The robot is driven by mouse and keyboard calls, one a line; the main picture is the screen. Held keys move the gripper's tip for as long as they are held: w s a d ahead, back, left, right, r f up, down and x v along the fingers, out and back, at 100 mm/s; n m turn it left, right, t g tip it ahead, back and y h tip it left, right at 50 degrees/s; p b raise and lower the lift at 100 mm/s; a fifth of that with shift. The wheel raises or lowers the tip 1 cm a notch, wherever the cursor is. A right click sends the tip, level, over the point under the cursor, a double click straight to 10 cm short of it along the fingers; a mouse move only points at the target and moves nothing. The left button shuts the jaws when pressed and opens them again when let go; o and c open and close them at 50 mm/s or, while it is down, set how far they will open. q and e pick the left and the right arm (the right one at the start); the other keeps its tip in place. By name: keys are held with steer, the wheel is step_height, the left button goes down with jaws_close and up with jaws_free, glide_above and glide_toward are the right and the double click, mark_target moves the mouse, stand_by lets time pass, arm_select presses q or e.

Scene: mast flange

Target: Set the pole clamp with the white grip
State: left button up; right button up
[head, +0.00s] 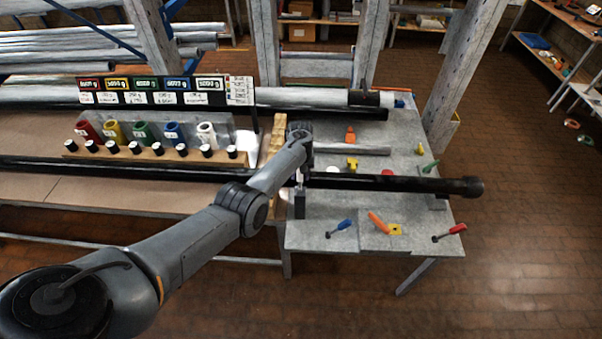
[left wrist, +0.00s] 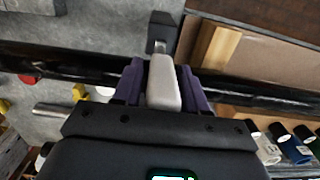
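In the left wrist view the white grip (left wrist: 163,85) of a pole clamp lies between the two purple fingers of my left gripper (left wrist: 162,82). The fingers sit close against both its sides, and my gripper looks shut on it. A dark clamp block (left wrist: 160,33) shows beyond the grip, across the black pole (left wrist: 80,70). In the head view my left gripper (head: 300,178) is at the black pole (head: 400,183), above the dark block (head: 299,206) near the grey table's left side. My forearm and hand hide most of the grip there. My right gripper is not seen.
The grey table (head: 300,240) holds clamps with a blue handle (head: 345,225), orange handle (head: 378,222), red handle (head: 457,229) and green handle (head: 430,166). Coloured cups (head: 205,135) stand in a rack at left. The pole end (head: 470,187) overhangs the table's right edge.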

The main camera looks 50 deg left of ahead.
arm_select(q)
steer(key=shift+o, duration=0.6)
steer(key=shift+r, duration=0.1)
step_height(320, 180, up, 11)
steer(key=shift+w+a+p, duration=0.2)
steer(key=shift+p, duration=0.25)
steer(key=shift+f, duration=0.2)
